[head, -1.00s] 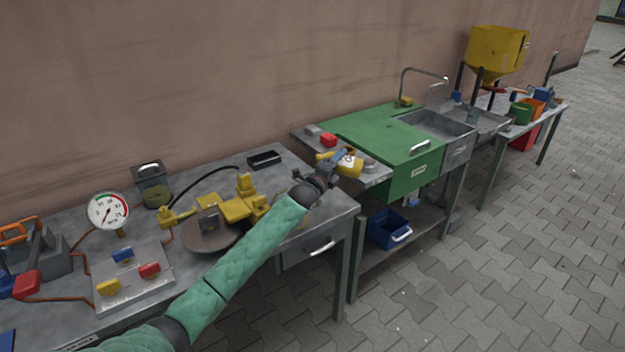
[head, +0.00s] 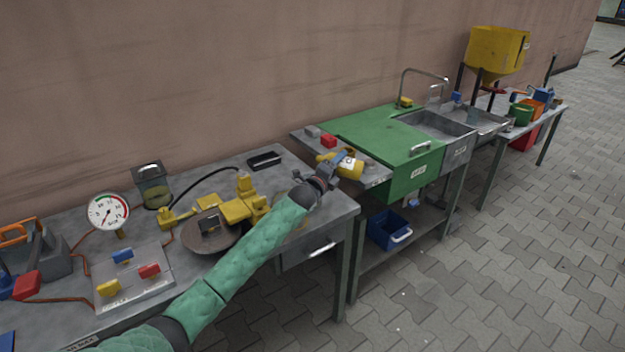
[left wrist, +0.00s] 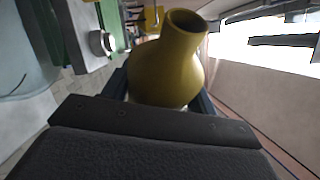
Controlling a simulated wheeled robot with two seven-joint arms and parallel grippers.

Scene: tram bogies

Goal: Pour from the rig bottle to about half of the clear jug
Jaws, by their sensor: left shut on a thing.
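The yellow rig bottle (head: 349,164) is held in my left gripper (head: 333,173) above the right end of the near bench. It is strongly tilted, its neck pointing left in the head view. In the left wrist view the bottle (left wrist: 168,70) fills the middle, with its round mouth open and no stream visible. A pale see-through vessel, seemingly the clear jug (left wrist: 25,65), is cut off at the left of that view. In the head view a faint see-through shape lies mostly behind my left forearm; its level cannot be read. My right gripper is out of view.
On the near bench are a gauge (head: 108,212), a glass-like container (head: 152,187), yellow pipe fittings (head: 240,208) and a black tray (head: 265,160). Beyond stand a green counter (head: 370,132), a sink (head: 435,125) and a yellow hopper (head: 497,52).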

